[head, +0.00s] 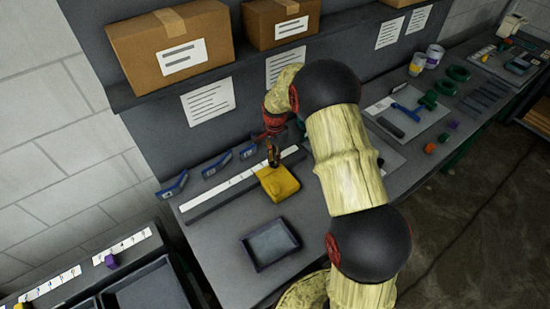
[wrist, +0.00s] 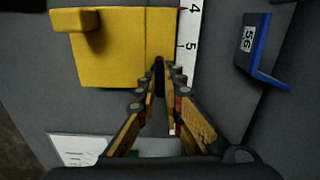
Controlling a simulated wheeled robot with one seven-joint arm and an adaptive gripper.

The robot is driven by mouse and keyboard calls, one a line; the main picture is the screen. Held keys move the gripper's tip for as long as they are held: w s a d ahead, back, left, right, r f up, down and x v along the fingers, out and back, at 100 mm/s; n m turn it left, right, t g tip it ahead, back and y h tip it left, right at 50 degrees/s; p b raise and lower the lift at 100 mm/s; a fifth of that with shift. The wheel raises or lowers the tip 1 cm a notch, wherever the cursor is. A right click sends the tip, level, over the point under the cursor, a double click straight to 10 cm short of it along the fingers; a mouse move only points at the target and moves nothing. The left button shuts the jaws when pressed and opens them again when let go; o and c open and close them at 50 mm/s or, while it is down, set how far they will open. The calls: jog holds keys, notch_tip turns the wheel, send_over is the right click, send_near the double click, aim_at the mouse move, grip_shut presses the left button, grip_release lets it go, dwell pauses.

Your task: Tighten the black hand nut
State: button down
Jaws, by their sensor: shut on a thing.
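A yellow block (head: 279,184) sits on the grey bench against a ruler strip. In the wrist view the yellow block (wrist: 120,55) has a small raised piece at its left end. My gripper (head: 273,162) reaches down at the block's back edge. In the wrist view my gripper (wrist: 162,84) is shut on a narrow dark thing, the black hand nut (wrist: 159,70), at the block's near right part. The nut is mostly hidden between the fingers, and its thread and seating cannot be seen.
A ruler strip (head: 230,188) runs along the bench behind the block. Blue label holders (head: 216,164) stand behind it. An empty dark tray (head: 270,244) lies in front. Boxes (head: 170,43) stand on the shelf above. Tools and parts lie on a grey mat (head: 405,110) to the right.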

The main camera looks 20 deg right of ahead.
jog(key=shift+m, duration=0.5)
jog(key=c, duration=1.9)
grip_release()
notch_tip(320, 180, up, 12)
